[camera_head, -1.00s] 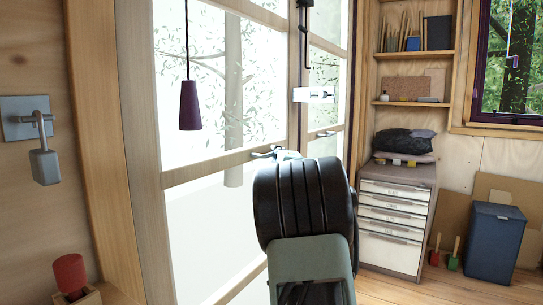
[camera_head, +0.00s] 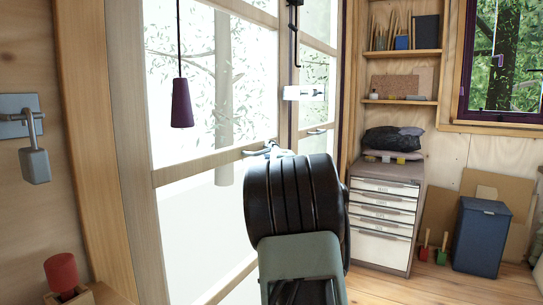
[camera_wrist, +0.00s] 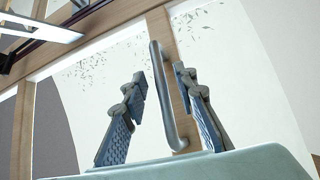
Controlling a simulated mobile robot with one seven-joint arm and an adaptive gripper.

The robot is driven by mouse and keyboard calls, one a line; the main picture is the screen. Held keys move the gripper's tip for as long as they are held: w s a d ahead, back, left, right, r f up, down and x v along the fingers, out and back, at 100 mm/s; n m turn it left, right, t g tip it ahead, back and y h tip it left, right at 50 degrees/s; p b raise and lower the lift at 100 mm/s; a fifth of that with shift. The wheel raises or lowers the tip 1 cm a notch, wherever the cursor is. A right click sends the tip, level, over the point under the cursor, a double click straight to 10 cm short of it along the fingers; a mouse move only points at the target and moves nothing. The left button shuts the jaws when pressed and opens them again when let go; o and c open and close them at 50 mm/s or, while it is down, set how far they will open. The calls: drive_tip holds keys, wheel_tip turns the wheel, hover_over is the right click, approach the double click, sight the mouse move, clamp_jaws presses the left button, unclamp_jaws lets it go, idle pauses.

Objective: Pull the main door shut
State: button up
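The main door (camera_head: 215,160) is a pale wood frame with large glass panes, left of centre in the head view. I cannot tell how far it stands ajar. Its metal handle (camera_head: 262,150) shows just past my arm. In the wrist view the handle (camera_wrist: 168,95) is a grey bar on a wooden rail. My gripper (camera_wrist: 160,76) is open, with one finger on each side of the bar. Gaps show between the bar and both fingers. In the head view my arm hides the fingers.
A second glazed panel (camera_head: 317,90) with its own handle (camera_head: 318,131) stands beyond. A drawer cabinet (camera_head: 382,215) and a blue bin (camera_head: 481,237) stand at the right. A purple lamp (camera_head: 182,103) hangs at the left. Some floor (camera_head: 430,285) is clear at the lower right.

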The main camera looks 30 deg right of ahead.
drive_tip(key=v, duration=1.2)
idle(0.3)
